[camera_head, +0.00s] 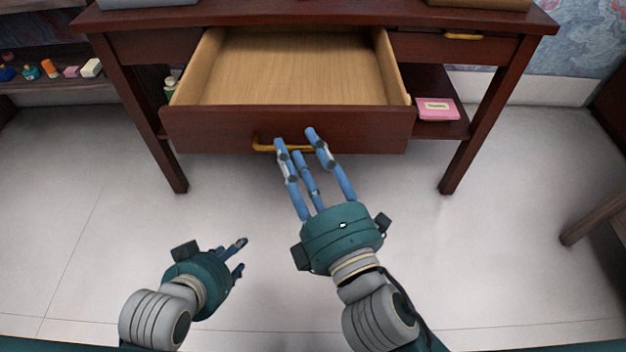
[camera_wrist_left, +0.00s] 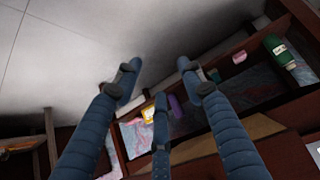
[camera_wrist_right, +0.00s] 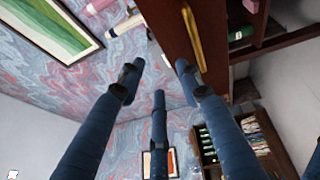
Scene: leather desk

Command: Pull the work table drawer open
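The work table drawer (camera_head: 230,125) is pulled well out of the dark red table, and its pale wooden inside is empty. Its gold handle (camera_head: 264,147) is on the front panel, partly hidden by my right fingers. My right gripper (camera_head: 296,138) is in front of the panel with its fingers spread beside the handle. In the right wrist view, a gold handle (camera_wrist_right: 193,35) shows beyond the separated fingertips, not enclosed by them. My left gripper (camera_head: 241,256) hangs low over the floor, apart from the drawer. Its fingers are spread and empty in the left wrist view (camera_wrist_left: 160,85).
A second, closed drawer with a gold handle (camera_head: 463,37) is at the right. A pink box (camera_head: 437,109) lies on the lower shelf. A shelf (camera_head: 55,86) with small items stands at the left. The floor (camera_head: 100,220) before the table is clear.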

